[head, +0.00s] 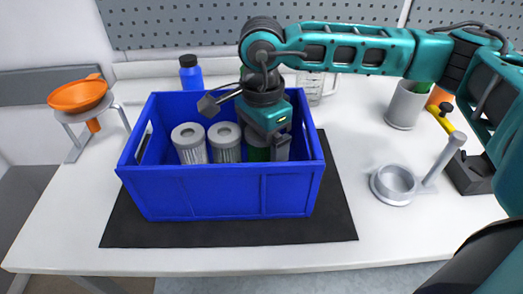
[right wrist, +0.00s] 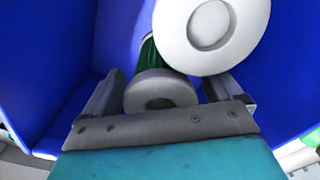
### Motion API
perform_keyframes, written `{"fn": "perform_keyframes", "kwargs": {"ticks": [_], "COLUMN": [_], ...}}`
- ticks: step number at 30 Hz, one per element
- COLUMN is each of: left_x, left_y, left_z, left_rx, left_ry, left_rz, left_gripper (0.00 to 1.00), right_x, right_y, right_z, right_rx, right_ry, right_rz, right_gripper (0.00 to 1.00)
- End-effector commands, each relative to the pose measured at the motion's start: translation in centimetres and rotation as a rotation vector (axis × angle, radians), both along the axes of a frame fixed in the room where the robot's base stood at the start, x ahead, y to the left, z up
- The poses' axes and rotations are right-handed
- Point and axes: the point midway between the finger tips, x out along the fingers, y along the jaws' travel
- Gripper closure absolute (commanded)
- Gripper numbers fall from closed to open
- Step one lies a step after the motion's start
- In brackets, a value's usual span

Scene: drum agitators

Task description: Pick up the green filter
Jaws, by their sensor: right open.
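The green filter (head: 258,153) stands in the blue crate (head: 222,192), partly hidden by my right gripper (head: 272,140), which reaches down into the crate from above. In the right wrist view, the green filter's side (right wrist: 149,55) and grey end cap (right wrist: 160,91) show between the two spread fingers. The gripper is open; whether a finger touches the filter I cannot tell. A white-capped filter (right wrist: 208,27) is close beside it in that view. My left gripper is not in view.
Two grey-white filters (head: 189,144) (head: 225,143) stand left of the green one. The crate walls surround the gripper closely. A blue bottle (head: 190,73) and a clear jug (head: 311,86) stand behind. An orange funnel (head: 78,95) is at left, a metal ring holder (head: 394,184) at right.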

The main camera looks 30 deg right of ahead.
Motion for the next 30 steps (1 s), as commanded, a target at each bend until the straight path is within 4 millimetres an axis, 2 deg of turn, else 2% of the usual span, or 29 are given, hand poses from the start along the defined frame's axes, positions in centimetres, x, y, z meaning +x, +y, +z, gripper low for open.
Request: {"fn": "perform_keyframes", "kwargs": {"ticks": [3,10,27,30], "left_x": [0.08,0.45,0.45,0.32], "left_y": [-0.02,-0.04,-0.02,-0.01], "left_z": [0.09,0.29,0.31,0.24], "left_rx": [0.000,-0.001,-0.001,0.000], "left_ry": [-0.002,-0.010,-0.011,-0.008], "left_rz": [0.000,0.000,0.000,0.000], "left_gripper": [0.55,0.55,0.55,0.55], "right_x": [0.00,0.03,0.03,0.04], "right_y": [-0.05,-0.06,-0.05,-0.05], "right_z": [-0.94,-1.07,-1.03,-1.01], "right_rx": [0.000,0.000,0.000,0.000], "right_ry": [0.001,-0.001,-0.001,-0.001], "right_rz": [-0.001,-0.001,0.000,0.000], "right_gripper": [0.08,0.08,0.62,0.68]}}
